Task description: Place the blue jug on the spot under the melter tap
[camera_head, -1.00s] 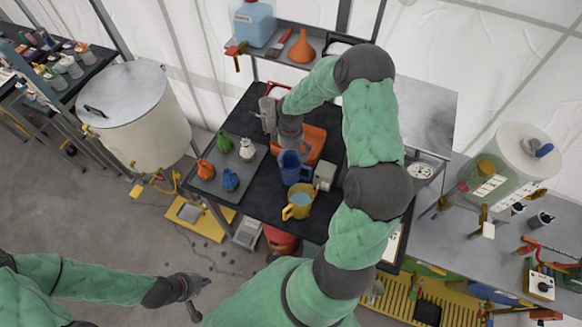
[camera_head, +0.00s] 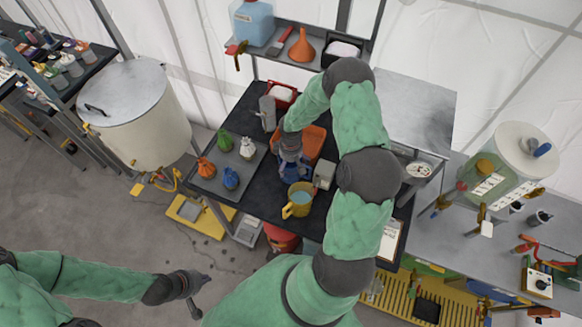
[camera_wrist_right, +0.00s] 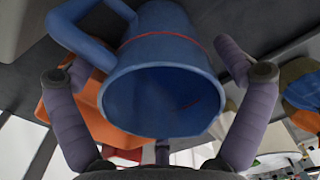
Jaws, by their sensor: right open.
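The blue jug (camera_head: 287,174) stands on the dark table, mostly hidden under my right gripper (camera_head: 293,158) in the head view. In the right wrist view the jug (camera_wrist_right: 160,60) fills the middle, its wide round rim facing the camera and its handle at upper left. My right gripper (camera_wrist_right: 160,115) is open, with one finger on each side of the jug; I cannot tell whether they touch it. The pale melter drum (camera_head: 140,125) stands at left, with a tap (camera_head: 163,182) low on its side. Below is a yellow stand with a grey plate (camera_head: 189,210). My left gripper (camera_head: 193,295) hangs low at front left.
A yellow jug (camera_head: 297,203) stands close in front of the blue jug. A grey tray (camera_head: 207,183) with several small coloured bags lies to its left. An orange container (camera_head: 312,140) is just behind. Open floor lies between the melter stand and my left arm.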

